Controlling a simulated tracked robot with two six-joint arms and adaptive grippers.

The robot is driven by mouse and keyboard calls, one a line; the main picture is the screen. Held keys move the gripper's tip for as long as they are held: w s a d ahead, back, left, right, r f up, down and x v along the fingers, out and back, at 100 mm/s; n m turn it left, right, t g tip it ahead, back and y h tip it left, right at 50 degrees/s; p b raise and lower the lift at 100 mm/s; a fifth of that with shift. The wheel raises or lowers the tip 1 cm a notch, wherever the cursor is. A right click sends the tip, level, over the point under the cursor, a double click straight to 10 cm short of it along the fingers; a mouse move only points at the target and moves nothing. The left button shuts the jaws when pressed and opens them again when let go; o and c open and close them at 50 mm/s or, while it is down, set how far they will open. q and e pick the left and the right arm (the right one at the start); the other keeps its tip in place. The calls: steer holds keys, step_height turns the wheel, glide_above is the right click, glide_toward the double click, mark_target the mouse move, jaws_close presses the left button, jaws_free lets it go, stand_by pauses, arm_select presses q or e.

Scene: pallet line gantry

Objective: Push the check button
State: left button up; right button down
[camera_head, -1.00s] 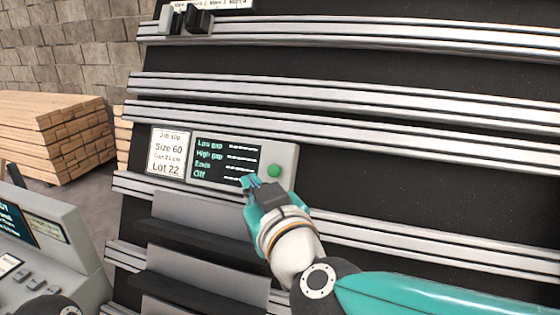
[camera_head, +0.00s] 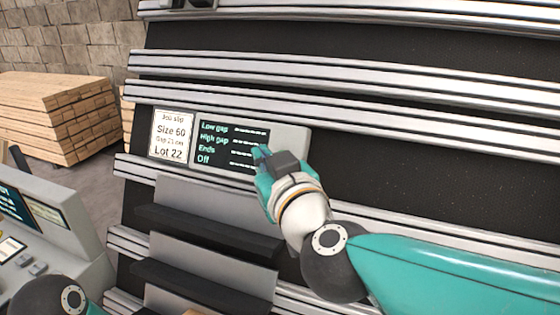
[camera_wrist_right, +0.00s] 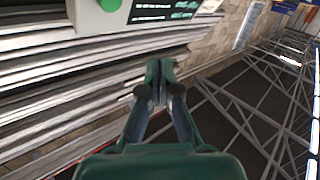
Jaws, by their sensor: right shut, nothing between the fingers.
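The check button is a round green button; in the right wrist view the green button (camera_wrist_right: 110,4) shows at the top edge, left of and above my fingertips, on a pale panel box. In the head view the button is hidden behind my right gripper (camera_head: 262,155), which is in front of the right part of the panel (camera_head: 292,133). My right gripper is shut and empty; in the right wrist view its fingers (camera_wrist_right: 160,72) are together. I cannot tell whether it touches the panel. My left gripper is out of view.
The panel has a dark display (camera_head: 225,133) with lines of text and a white job slip (camera_head: 170,135) to its left. Metal rails (camera_head: 350,75) run across above it. Grey shelves (camera_head: 205,232) are below. A console (camera_head: 40,215) stands at lower left, stacked timber (camera_head: 60,115) behind.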

steer(key=w+d+f+b, duration=0.2)
steer(key=w+f+b, duration=0.1)
steer(key=w, duration=0.3)
steer(key=shift+d+f+b, duration=0.25)
steer(key=shift+f+b, duration=0.05)
steer(key=shift+b, duration=0.1)
stand_by(1.0)
steer(key=shift+w+d+f, duration=0.1)
steer(key=shift+w+d, duration=0.05)
steer(key=shift+w, duration=0.1)
steer(key=shift+w+d+f, duration=0.15)
steer(key=shift+w+f, duration=0.1)
steer(key=shift+w, duration=0.15)
stand_by(1.0)
stand_by(0.4)
steer(key=shift+s+a+r+p, duration=0.3)
steer(key=shift+s+r+p, duration=0.15)
steer(key=shift+s+p, duration=0.3)
